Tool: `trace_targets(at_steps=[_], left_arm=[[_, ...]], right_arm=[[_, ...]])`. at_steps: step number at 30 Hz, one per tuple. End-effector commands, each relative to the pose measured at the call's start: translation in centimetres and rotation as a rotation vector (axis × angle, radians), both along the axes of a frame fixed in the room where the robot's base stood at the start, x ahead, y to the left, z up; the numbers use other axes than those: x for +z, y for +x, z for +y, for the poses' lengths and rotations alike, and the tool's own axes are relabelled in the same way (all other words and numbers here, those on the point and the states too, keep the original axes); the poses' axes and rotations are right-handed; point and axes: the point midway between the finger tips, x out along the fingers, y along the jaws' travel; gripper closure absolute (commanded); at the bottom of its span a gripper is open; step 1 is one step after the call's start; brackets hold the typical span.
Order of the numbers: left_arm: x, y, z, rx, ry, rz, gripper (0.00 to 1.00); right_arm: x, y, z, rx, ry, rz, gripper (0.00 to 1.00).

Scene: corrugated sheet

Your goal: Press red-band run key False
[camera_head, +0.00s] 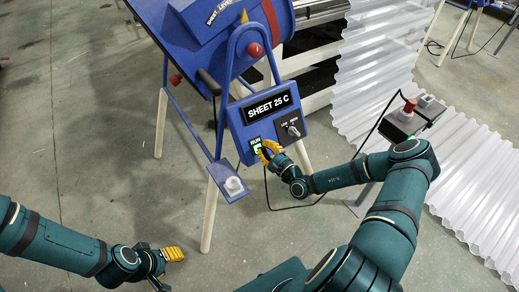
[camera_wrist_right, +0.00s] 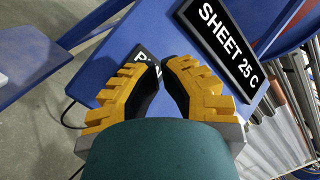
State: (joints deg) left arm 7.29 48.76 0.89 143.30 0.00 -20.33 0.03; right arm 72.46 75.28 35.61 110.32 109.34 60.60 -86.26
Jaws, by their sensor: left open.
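A blue machine carries a control panel (camera_head: 240,122) with a black plate reading SHEET 25 C (camera_head: 268,106). No red band shows on the key. My left gripper (camera_head: 176,254) is open and empty, low over the floor.
Beside the key is a black two-position selector (camera_head: 292,130). A white button on a blue bracket (camera_head: 233,185) juts out lower left. Corrugated sheets (camera_head: 470,185) lie at right. The left floor is clear.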

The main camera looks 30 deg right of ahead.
Motion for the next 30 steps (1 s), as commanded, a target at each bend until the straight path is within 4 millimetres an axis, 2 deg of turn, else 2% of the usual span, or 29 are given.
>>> trace_targets(at_steps=[30], left_arm=[[0.4,0.0,0.0,0.0,0.0,0.0,0.53]], right_arm=[[-0.46,0.77,0.05,0.0,-0.001,0.0,1.0]])
